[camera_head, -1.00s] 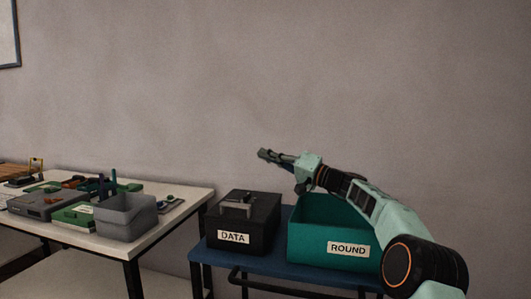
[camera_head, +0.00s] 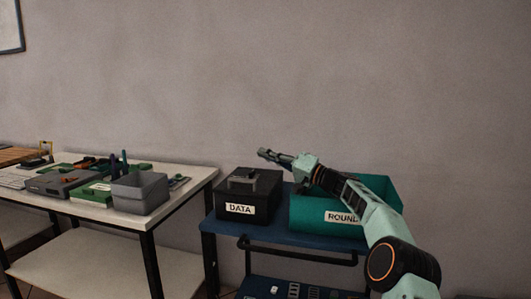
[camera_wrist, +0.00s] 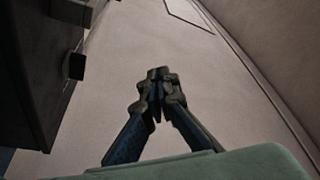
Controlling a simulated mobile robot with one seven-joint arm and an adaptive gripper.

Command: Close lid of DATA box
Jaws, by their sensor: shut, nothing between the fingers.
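The DATA box (camera_head: 247,202) is a black box with a white DATA label, standing on the left of the blue table. Its lid (camera_head: 250,181) lies flat over the top and looks shut, with a grey handle on it. My gripper (camera_head: 265,154) is above and slightly behind the box, apart from it, pointing left. In the wrist view my gripper (camera_wrist: 158,75) has its fingertips together with nothing between them. A dark edge of what seems to be the box (camera_wrist: 40,60) fills the left of the wrist view.
The teal ROUND bin (camera_head: 310,212) stands right of the box, under my arm. The blue table (camera_head: 270,233) has a lower shelf with small parts. A white table (camera_head: 140,226) at left holds a grey bin (camera_head: 140,193) and several tools.

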